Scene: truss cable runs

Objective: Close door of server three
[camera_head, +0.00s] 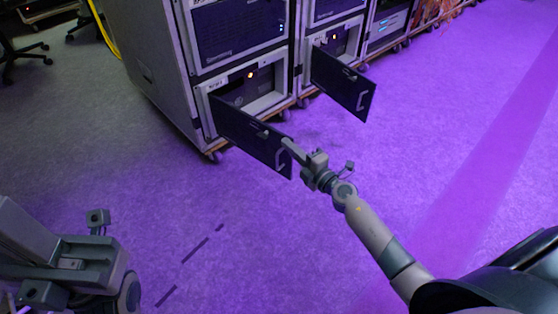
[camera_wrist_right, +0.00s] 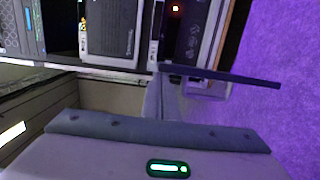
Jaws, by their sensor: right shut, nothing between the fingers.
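Two dark doors stand open at the bottom of the server racks. The nearer door (camera_head: 250,137) swings out toward me and has a pale handle near its free end. The farther door (camera_head: 342,84) is open in the same way. I cannot read which one is server three. My right gripper (camera_head: 288,146) is shut and empty, its fingertips at the free end of the nearer door; I cannot tell if they touch. In the right wrist view a dark door (camera_wrist_right: 225,76) shows nearly edge-on, just beyond the gripper fingers (camera_wrist_right: 162,92). My left arm is at the lower left, its fingers not visible.
The nearer server cabinet (camera_head: 160,70) stands on casters, with an open bay (camera_head: 265,104) behind the nearer door. A yellow cable (camera_head: 104,30) and chair legs (camera_head: 20,55) lie at upper left. The purple-lit floor (camera_head: 420,140) right of the doors is clear.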

